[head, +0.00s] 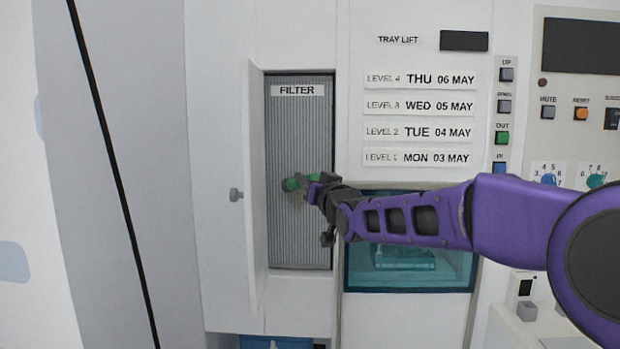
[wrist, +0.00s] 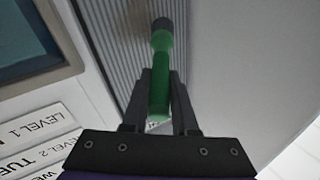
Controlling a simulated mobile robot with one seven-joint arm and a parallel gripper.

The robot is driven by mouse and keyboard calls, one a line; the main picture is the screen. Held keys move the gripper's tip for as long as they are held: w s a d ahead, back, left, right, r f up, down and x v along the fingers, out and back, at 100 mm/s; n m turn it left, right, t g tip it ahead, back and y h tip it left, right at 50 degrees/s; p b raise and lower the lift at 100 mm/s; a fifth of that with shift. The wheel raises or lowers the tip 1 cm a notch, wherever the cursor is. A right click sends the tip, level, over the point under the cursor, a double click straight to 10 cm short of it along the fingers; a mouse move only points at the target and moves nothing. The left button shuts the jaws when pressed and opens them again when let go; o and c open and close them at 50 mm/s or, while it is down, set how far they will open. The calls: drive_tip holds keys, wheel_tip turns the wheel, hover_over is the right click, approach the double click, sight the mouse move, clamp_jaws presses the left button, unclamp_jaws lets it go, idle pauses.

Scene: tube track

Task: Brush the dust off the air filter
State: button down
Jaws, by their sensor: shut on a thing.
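The air filter (head: 299,130) is a grey ribbed panel labelled FILTER, upright in a recess in the white machine. It also shows in the wrist view (wrist: 118,30). My gripper (head: 318,188) is in front of the filter's middle, shut on a green brush (head: 291,184). In the wrist view my gripper's fingers (wrist: 160,82) clasp the brush's green handle (wrist: 161,60), and its dark head points at the ribs. I cannot tell whether the head touches them. A faint brownish patch (wrist: 146,12) shows near the head. My arm hides part of the filter's right side.
The filter's white door (head: 257,150) stands open at the left, with a grey knob (head: 236,195). Right of the filter are the level labels (head: 419,131), a teal-windowed tray bay (head: 410,280) behind my arm, and several buttons (head: 502,137).

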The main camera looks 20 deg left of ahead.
drive_tip(key=shift+s+a+f, duration=0.1)
drive_tip(key=shift+a+f, duration=0.35)
drive_tip(key=shift+f, duration=0.25)
drive_tip(key=shift+s+a+f, duration=0.1)
drive_tip(key=shift+a+f, duration=0.35)
drive_tip(key=shift+f, duration=0.25)
drive_tip(key=shift+d, duration=0.15)
drive_tip(key=shift+w+d, duration=0.25)
drive_tip(key=shift+d, duration=0.6)
drive_tip(key=shift+w+d, duration=0.2)
drive_tip(key=shift+d, duration=0.65)
drive_tip(key=shift+s+a, duration=0.2)
drive_tip(key=shift+a, duration=0.7)
drive_tip(key=shift+s+a, duration=0.2)
drive_tip(key=shift+a, duration=0.7)
drive_tip(key=shift+d, duration=0.1)
